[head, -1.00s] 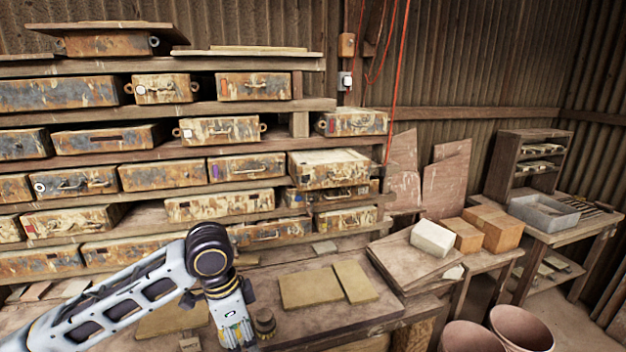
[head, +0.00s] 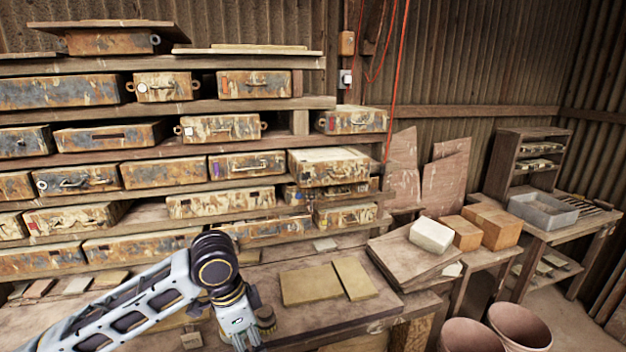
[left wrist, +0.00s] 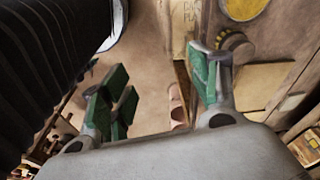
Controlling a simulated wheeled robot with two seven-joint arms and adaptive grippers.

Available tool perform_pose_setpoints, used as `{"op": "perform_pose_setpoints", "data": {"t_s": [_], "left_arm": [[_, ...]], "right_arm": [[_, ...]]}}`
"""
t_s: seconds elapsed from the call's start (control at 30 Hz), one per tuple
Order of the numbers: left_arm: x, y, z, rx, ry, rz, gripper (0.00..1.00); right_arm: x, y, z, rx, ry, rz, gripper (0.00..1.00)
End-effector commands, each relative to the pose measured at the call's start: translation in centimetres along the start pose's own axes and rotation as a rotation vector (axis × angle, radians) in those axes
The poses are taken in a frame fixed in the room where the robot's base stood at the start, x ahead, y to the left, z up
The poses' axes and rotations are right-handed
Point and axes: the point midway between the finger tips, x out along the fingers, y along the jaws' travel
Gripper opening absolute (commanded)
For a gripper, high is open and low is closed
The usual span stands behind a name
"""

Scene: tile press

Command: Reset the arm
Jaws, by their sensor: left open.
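My left arm comes in from the lower left of the head view, bends at the elbow (head: 215,262) over the workbench, and drops toward the bench's front edge. My right gripper is in neither view.
A wooden workbench (head: 300,318) carries flat tan slabs (head: 311,284). Shelves of rusty mould boxes (head: 108,174) stand behind. A white block (head: 431,235) and brown blocks (head: 494,226) sit to the right. Round tubs (head: 520,326) stand at lower right.

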Motion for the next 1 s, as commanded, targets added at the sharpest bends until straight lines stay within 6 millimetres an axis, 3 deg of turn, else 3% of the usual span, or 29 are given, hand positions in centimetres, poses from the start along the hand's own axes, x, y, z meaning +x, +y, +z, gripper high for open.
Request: {"op": "perform_pose_setpoints", "data": {"t_s": [1.0], "left_arm": [[5.5, 4.0, -3.0, -0.086, 0.189, -0.011, 0.61]], "right_arm": [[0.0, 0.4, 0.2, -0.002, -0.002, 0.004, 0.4]]}}
